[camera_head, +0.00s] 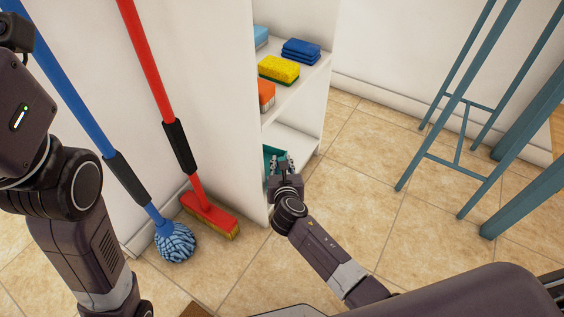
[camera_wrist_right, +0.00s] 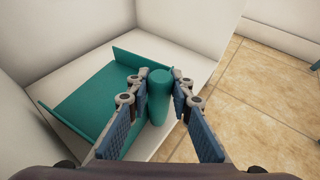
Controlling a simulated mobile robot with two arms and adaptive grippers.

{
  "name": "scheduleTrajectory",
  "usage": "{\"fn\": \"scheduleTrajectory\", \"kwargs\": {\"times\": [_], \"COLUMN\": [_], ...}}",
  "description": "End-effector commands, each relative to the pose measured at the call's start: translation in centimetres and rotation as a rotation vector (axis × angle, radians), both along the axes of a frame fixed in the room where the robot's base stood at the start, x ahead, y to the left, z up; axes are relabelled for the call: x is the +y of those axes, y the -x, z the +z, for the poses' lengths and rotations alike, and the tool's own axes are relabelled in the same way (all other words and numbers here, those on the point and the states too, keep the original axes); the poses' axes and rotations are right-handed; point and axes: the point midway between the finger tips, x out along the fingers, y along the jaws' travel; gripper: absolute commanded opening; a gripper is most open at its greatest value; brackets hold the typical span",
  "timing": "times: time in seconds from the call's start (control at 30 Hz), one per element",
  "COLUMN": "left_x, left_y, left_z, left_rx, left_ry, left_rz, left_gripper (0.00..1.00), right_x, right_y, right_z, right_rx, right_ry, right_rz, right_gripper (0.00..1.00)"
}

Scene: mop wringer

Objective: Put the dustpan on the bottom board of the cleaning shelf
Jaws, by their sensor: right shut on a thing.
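The teal dustpan (camera_wrist_right: 95,98) lies inside the bottom compartment of the white cleaning shelf (camera_head: 293,140). In the right wrist view its pan is on or just above the bottom board (camera_wrist_right: 196,68); I cannot tell if it fully rests there. Its round handle (camera_wrist_right: 160,97) points out toward the front edge. My right gripper (camera_wrist_right: 160,88) is shut on the handle, one finger on each side. My left gripper is out of view.
A red broom (camera_head: 210,216) and a blue mop (camera_head: 175,243) lean against the wall at left. A teal metal frame (camera_head: 462,130) stands at right. The tiled floor between is clear.

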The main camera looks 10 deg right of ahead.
Motion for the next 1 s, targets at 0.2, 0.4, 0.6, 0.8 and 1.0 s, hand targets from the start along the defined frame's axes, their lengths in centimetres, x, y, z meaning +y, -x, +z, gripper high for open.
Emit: {"fn": "scheduleTrajectory", "kwargs": {"times": [0.2,0.4,0.6,0.8,1.0], "left_x": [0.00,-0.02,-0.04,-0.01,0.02], "left_y": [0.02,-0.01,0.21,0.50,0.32], "left_z": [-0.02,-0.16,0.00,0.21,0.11], "left_rx": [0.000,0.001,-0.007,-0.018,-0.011], "left_ry": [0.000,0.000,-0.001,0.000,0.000], "left_rz": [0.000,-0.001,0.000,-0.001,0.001], "left_gripper": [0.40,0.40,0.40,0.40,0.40], "right_x": [-0.01,-0.01,0.00,-0.01,-0.03], "right_y": [-0.04,-0.04,-0.05,-0.03,0.04], "right_z": [0.04,-0.32,-0.57,-0.59,-0.70], "right_rx": [-0.002,-0.001,-0.002,-0.001,0.001], "right_ry": [0.000,0.000,-0.001,-0.001,0.000], "right_rz": [0.000,0.000,0.000,0.000,-0.001], "right_gripper": [0.00,0.00,0.23,0.40,0.40]}}
